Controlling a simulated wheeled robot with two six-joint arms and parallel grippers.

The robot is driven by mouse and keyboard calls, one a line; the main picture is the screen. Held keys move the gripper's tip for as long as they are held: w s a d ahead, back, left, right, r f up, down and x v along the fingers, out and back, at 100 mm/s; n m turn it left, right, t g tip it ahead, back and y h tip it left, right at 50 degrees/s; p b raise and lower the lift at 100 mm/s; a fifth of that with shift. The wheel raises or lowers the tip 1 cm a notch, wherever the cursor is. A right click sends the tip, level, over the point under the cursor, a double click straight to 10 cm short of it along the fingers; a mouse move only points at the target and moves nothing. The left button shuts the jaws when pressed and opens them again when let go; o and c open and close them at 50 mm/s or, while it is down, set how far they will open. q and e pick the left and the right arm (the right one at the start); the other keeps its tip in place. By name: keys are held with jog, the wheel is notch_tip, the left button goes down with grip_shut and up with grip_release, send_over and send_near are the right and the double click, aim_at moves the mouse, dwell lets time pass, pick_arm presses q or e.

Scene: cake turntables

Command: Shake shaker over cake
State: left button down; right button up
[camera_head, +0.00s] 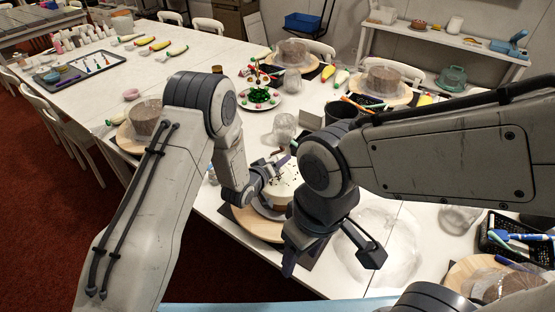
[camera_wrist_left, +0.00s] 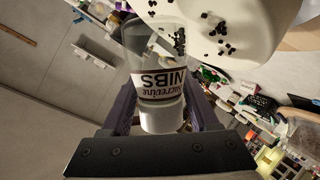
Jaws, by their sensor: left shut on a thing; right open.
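The shaker (camera_wrist_left: 160,85), a clear cup labelled "NIBS" with dark nibs inside, is held between the fingers of my left gripper (camera_wrist_left: 158,112). In the left wrist view its open-looking end points to the white cake (camera_wrist_left: 245,25), which bears scattered dark nibs. In the head view the cake (camera_head: 286,187) has a white top with dark specks and stands on a round wooden board (camera_head: 252,222). My left gripper (camera_head: 272,171) is at the cake's left side there, and the shaker is mostly hidden. My right gripper (camera_head: 328,258) is open and empty, in front of the cake to the right.
A decorated plate (camera_head: 259,97) and a clear cup (camera_head: 284,127) stand behind the cake. A dark cup (camera_head: 341,112) and covered cakes on boards stand further back. A black basket of tools (camera_head: 515,240) is at the right. A tray (camera_head: 80,70) lies far left.

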aim_at(271, 156)
pick_arm(q)
jog(key=m, duration=0.1)
jog(key=a+r+m+t+y+p, duration=0.1)
jog(key=shift+w+r+m+y, duration=0.15)
jog(key=shift+w+m+y, duration=0.1)
jog(key=shift+m+y, duration=0.05)
jog(key=m, duration=0.1)
jog(key=a+m+t+y, duration=0.1)
jog(key=shift+w+r+m+p, duration=0.3)
jog(key=shift+r+p, duration=0.05)
jog(key=shift+r, duration=0.05)
jog(key=shift+a, duration=0.1)
dwell(0.5)
